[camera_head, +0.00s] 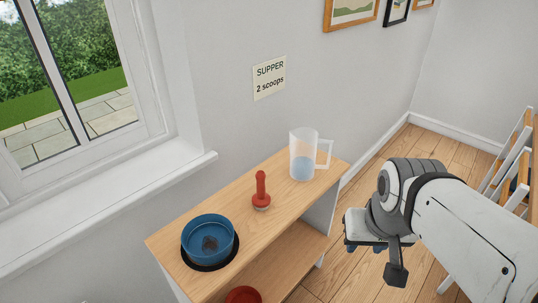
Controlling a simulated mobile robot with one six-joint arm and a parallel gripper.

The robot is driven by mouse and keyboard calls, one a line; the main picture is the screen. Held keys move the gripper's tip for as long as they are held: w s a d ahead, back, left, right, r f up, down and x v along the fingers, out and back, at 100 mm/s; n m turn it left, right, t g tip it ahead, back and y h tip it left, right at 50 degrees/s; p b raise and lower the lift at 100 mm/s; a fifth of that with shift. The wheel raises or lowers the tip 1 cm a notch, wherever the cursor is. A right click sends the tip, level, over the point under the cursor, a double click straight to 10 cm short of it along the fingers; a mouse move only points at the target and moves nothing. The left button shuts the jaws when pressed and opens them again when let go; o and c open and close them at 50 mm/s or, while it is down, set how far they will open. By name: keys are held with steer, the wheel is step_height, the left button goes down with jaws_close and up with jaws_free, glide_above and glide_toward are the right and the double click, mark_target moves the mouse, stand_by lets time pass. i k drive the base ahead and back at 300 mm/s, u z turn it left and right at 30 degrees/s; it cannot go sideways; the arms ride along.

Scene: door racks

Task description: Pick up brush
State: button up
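A small red-handled thing (261,190), which looks like the brush, stands upright on the top of a wooden shelf unit (296,206). Its knob points up and its grey-white base rests on the wood. My gripper (366,248) is to the right of the shelf unit, over the floor and well apart from the brush. Blue tips show under its pale body, but the gap between its fingers is not clear.
A blue bowl (208,236) with a dark patch inside sits on a black ring at the near end. A clear jug (304,155) holding bluish liquid stands at the far end. A red round thing (243,295) is on the lower shelf. A white rack (507,165) stands right.

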mark_target(261, 200)
steer(key=i, duration=0.85)
steer(key=u, duration=0.05)
